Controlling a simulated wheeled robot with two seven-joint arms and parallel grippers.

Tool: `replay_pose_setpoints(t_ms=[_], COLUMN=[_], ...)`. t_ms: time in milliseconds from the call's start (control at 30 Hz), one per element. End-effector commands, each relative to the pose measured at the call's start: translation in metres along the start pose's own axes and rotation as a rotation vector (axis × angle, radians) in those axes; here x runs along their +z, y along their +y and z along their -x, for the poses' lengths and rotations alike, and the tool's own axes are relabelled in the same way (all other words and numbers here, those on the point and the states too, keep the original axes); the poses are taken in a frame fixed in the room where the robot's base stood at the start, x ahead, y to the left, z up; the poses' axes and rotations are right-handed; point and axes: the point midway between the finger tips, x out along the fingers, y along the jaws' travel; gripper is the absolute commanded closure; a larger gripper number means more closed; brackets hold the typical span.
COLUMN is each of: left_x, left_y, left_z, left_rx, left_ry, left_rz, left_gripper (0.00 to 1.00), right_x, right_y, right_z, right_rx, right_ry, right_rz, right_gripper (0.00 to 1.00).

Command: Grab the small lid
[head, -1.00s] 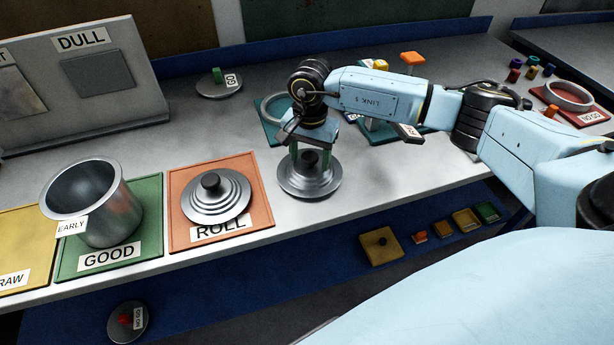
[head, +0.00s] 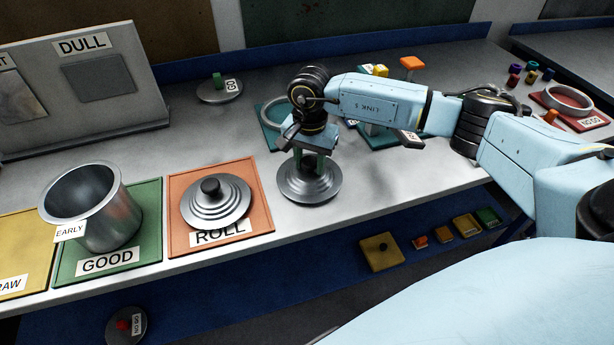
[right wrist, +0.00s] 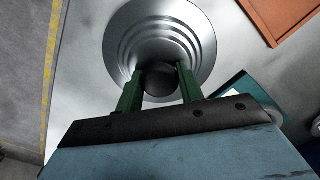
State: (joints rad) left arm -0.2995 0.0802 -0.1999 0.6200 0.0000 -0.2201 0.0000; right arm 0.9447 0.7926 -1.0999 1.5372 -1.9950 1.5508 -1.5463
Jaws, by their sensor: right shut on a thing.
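A small round silver lid (head: 309,187) with a dark knob lies on the grey bench, right of the orange ROLL mat. My right gripper (head: 310,164) points down over it, with its green fingers shut on the dark knob. In the right wrist view the fingers stand on both sides of the knob (right wrist: 160,80), and the stepped lid (right wrist: 160,35) shows beneath. The lid appears to rest on the bench. Another stepped silver lid (head: 216,203) with a dark knob sits on the ROLL mat (head: 250,172). My left gripper does not show.
A silver pot (head: 90,205) tagged EARLY stands on the green GOOD mat (head: 150,195). A teal mat with a ring (head: 275,120) lies behind my right gripper. The bench's front edge is close.

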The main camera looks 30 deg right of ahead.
Motion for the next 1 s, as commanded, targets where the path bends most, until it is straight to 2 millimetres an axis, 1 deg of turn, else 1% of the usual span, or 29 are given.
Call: replay_pose_setpoints(t_ms=[600,1000], left_x=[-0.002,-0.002], left_y=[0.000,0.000], left_z=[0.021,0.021], left_rx=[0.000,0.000], left_ry=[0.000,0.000], left_rz=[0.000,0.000], left_gripper=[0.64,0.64], right_x=[0.000,0.000], right_y=[0.001,0.000], right_z=[0.038,0.038], right_rx=[0.002,0.002], right_ry=[0.000,0.000], right_rz=[0.000,0.000], right_gripper=[0.88,0.88])
